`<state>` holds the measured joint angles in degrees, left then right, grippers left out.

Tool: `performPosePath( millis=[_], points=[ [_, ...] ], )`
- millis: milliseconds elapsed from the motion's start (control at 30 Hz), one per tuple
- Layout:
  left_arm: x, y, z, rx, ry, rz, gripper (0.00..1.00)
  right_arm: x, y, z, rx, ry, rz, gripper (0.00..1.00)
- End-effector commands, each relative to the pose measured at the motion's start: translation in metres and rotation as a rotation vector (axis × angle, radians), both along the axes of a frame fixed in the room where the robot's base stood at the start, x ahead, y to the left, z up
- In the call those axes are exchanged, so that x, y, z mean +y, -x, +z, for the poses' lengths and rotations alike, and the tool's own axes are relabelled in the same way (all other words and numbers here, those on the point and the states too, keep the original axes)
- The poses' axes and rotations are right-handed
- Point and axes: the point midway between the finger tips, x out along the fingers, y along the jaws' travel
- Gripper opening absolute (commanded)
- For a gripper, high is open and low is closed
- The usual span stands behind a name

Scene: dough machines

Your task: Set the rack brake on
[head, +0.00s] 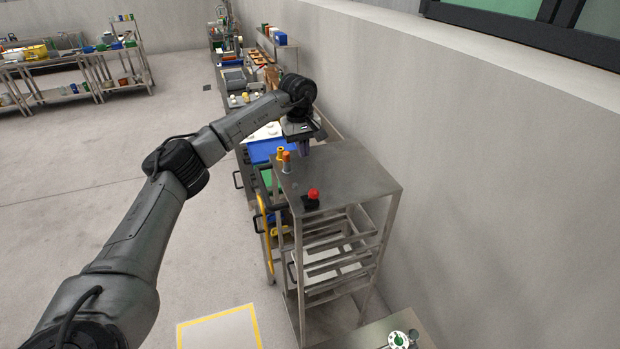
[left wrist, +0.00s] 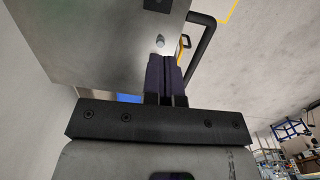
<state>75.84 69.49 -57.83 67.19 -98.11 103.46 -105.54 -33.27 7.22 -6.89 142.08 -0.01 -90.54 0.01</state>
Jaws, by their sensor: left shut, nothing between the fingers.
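The steel rack (head: 345,175) stands against the right wall, with a flat top and open shelves below. A red knob on a black base (head: 312,197) sits on its top near the front. Two small orange-topped posts (head: 286,160) stand at the rack top's left edge. I cannot tell for sure which part is the brake. My left gripper (head: 304,150) points down at the far edge of the rack top, beyond the red knob. In the left wrist view its dark fingers (left wrist: 165,75) are together and empty, close to a small pale peg (left wrist: 160,42) by a metal panel (left wrist: 95,40).
A black bar handle (left wrist: 203,45) is right of the fingers in the left wrist view. Benches with a blue tray (head: 262,150) and machines line the wall beyond the rack. A yellow-edged floor mat (head: 220,330) lies front left.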

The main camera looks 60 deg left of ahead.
Motion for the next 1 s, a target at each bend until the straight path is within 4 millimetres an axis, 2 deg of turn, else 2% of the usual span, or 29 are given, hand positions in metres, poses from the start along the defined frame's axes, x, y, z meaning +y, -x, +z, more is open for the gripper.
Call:
performPosePath(
  millis=[300, 600, 1000],
  points=[
    [-0.004, -0.001, -0.057, 0.004, 0.0, 0.0, 0.0, 0.001, 0.0, 0.013, -0.002, -0.003, -0.002, 0.43],
    [-0.028, -0.002, -0.079, 0.0, 0.0, -0.001, 0.0, 0.003, -0.001, 0.025, -0.002, -0.01, -0.006, 0.43],
    [-0.033, -0.002, -0.085, -0.002, 0.0, 0.0, 0.0, 0.003, -0.001, 0.026, -0.002, -0.009, -0.007, 0.43]
  ],
)
